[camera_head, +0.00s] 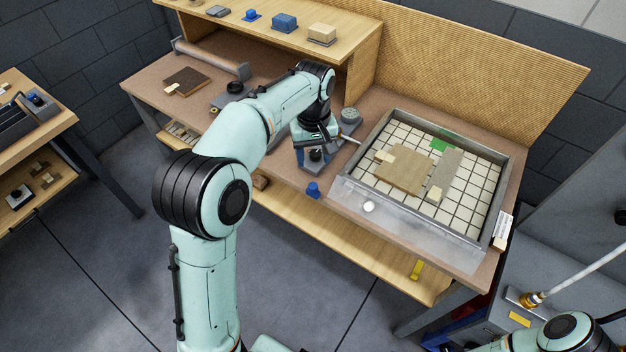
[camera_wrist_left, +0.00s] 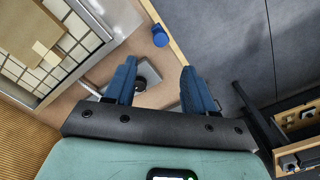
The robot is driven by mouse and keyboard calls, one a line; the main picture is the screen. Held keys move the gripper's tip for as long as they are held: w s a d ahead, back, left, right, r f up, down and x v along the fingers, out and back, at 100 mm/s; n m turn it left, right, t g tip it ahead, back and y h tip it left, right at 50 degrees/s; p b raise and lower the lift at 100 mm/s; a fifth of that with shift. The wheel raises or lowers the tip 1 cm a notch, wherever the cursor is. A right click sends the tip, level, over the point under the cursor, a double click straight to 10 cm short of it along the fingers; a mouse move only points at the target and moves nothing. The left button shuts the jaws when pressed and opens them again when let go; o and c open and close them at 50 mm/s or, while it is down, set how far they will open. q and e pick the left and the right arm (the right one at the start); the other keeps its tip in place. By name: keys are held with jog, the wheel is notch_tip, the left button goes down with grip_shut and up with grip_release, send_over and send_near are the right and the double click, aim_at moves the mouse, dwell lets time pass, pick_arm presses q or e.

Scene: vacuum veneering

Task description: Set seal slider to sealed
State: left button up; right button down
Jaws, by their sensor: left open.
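The vacuum frame (camera_head: 470,239) with its white grid bed lies on the right of the workbench. A tan panel (camera_head: 403,170) and a grey strip (camera_head: 444,172) lie on the grid. I cannot surely tell which part is the seal slider. My left gripper (camera_head: 314,157) is left of the frame, pointing down over the bench. Its blue fingers stand apart in the left wrist view (camera_wrist_left: 160,82), with nothing held. A dark round knob on a grey plate (camera_wrist_left: 143,77) shows below and between them. My right gripper is out of view.
A blue knob-like piece (camera_head: 313,189) stands at the bench's front edge, also in the left wrist view (camera_wrist_left: 160,37). A shelf (camera_head: 350,40) with blocks rises behind.

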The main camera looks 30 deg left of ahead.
aim_at(313, 185)
pick_arm(q)
notch_tip(313, 185, down, 11)
jog(key=shift+a+f+b, duration=0.1)
jog(key=shift+b, duration=0.55)
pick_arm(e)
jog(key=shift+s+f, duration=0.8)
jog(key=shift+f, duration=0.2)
